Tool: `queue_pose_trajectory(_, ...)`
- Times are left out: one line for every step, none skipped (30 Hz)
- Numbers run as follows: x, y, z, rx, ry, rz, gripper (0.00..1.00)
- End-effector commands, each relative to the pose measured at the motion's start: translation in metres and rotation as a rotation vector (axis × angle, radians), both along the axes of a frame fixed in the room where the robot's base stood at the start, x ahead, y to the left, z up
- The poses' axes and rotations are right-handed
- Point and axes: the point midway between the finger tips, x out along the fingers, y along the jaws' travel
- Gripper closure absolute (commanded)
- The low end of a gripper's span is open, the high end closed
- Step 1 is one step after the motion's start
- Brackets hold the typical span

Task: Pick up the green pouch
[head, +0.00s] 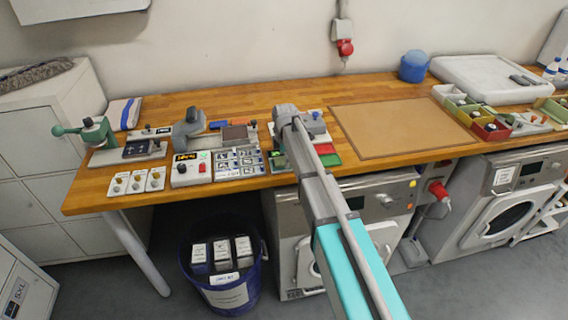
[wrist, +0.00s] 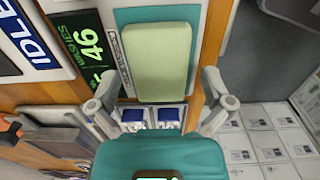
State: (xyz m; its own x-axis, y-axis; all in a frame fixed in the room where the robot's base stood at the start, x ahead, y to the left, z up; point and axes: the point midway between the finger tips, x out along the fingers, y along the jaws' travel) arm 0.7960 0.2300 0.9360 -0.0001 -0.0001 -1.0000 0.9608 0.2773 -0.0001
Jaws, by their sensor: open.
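The green pouch (wrist: 158,62) shows in the wrist view as a pale green, rounded rectangle. It lies on a teal panel beside a black display with green digits. My gripper (wrist: 159,80) is open, with one finger on either side of the pouch's lower part. Nothing is held between the fingers, and I cannot tell how far above the pouch they are. In the head view my gripper (head: 287,113) is over the wooden table (head: 240,97). I cannot pick out the pouch there; my arm hides part of that area.
Small devices and label plates crowd the table to the left of my arm. A tan board (head: 400,127) lies to the right. A blue bin (head: 225,270) with several boxes stands on the floor below. Washing machines (head: 505,205) sit under the table.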

Motion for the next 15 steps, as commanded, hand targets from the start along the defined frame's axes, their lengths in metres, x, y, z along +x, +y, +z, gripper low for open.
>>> queue_pose_trajectory(0.0000, 0.0000, 0.0002, 0.000, 0.000, 0.000, 0.00)
queue_pose_trajectory(0.0000, -0.0001, 0.0002, 0.000, 0.000, 0.000, 0.00)
queue_pose_trajectory(0.0000, -0.0001, 0.0002, 0.000, 0.000, 0.000, 0.00)
queue_pose_trajectory(0.0000, -0.0001, 0.0002, 0.000, 0.000, 0.000, 0.00)
queue_pose_trajectory(0.0000, -0.0001, 0.0002, 0.000, 0.000, 0.000, 0.00)
queue_pose_trajectory(0.0000, -0.0001, 0.0002, 0.000, 0.000, 0.000, 0.00)
queue_pose_trajectory(0.0000, -0.0001, 0.0002, 0.000, 0.000, 0.000, 0.00)
queue_pose_trajectory(0.0000, -0.0001, 0.0002, 0.000, 0.000, 0.000, 0.00)
queue_pose_trajectory(0.0000, -0.0001, 0.0002, 0.000, 0.000, 0.000, 0.00)
queue_pose_trajectory(0.0000, -0.0001, 0.0002, 0.000, 0.000, 0.000, 0.00)
queue_pose_trajectory(0.0001, -0.0002, 0.0002, 0.000, 0.000, 0.000, 0.00)
queue_pose_trajectory(0.0001, -0.0002, 0.0002, 0.000, 0.000, 0.000, 0.04)
queue_pose_trajectory(0.0001, -0.0002, 0.0002, 0.000, 0.000, 0.000, 0.09)
queue_pose_trajectory(0.0001, -0.0002, 0.0002, 0.000, 0.000, 0.000, 0.15)
queue_pose_trajectory(0.0001, -0.0002, 0.0002, 0.000, 0.000, 0.000, 0.22)
